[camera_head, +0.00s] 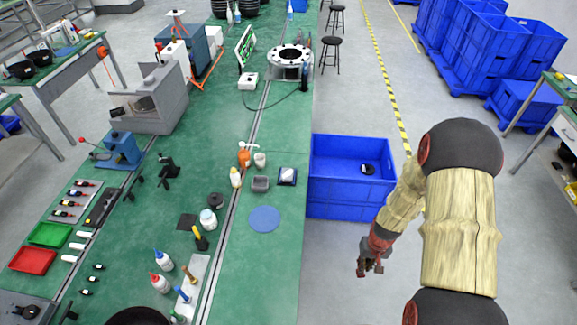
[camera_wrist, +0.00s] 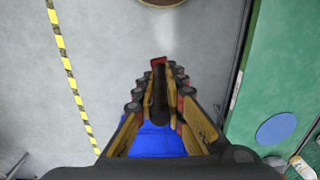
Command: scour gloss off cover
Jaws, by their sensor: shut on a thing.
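My gripper (camera_head: 371,262) hangs over the grey floor to the right of the green bench. In the wrist view my gripper (camera_wrist: 158,95) is shut on a narrow dark reddish-brown piece (camera_wrist: 157,108); the fingers hide most of it, so I cannot tell what it is. I cannot single out the cover for sure. A flat blue disc (camera_head: 264,219) lies on the bench near its right edge, left of my gripper and apart from it. It also shows in the wrist view (camera_wrist: 276,129). A small dark item (camera_head: 368,169) lies inside the blue crate.
The blue crate (camera_head: 345,203) stands beside the bench (camera_head: 275,262). Behind the disc are a grey block (camera_head: 260,184), a white-and-dark item (camera_head: 287,176) and bottles. More blue crates (camera_head: 470,45) are stacked at the far right. The bench surface in front of the disc is clear.

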